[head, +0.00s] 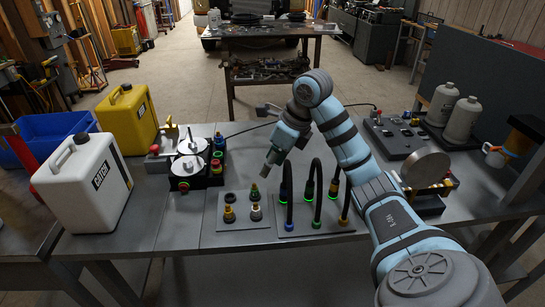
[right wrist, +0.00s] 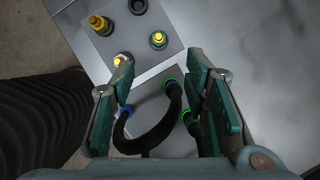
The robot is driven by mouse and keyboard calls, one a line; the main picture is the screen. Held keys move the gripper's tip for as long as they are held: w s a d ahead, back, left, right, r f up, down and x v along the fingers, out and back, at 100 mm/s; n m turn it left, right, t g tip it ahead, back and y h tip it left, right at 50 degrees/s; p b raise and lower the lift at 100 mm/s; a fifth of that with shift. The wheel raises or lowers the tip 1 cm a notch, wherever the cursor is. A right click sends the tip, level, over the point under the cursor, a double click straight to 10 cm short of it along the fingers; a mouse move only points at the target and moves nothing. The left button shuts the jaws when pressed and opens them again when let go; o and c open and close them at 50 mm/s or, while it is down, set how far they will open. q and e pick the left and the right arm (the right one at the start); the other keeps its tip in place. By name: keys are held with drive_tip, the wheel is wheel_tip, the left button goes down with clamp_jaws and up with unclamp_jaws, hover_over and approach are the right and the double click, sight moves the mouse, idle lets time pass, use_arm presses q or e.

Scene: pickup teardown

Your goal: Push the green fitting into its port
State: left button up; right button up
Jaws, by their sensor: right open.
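The green fitting (head: 254,191) stands upright at the far right corner of a small grey plate (head: 238,224) on the bench. It looks taller than the dark fitting (head: 229,197) beside it. In the right wrist view, the green fitting (right wrist: 158,40) shows a green ring around a yellowish top. Its port beneath is hidden, so its depth cannot be told. My right gripper (head: 271,158) is above and slightly right of it, pointing down, apart from it. In the right wrist view, the right gripper (right wrist: 160,70) is open and empty. My left gripper is out of view.
Just right, a second plate (head: 316,229) carries arched black hoses (head: 317,190) with glowing green rings. A device with round discs (head: 191,165) stands behind left.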

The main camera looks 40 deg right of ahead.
sight(256, 187)
drive_tip(key=b+x, duration=0.1)
drive_tip(key=x, duration=1)
drive_tip(key=shift+w+a+f, duration=0.15)
clamp_jaws()
drive_tip(key=c, duration=0.9)
unclamp_jaws()
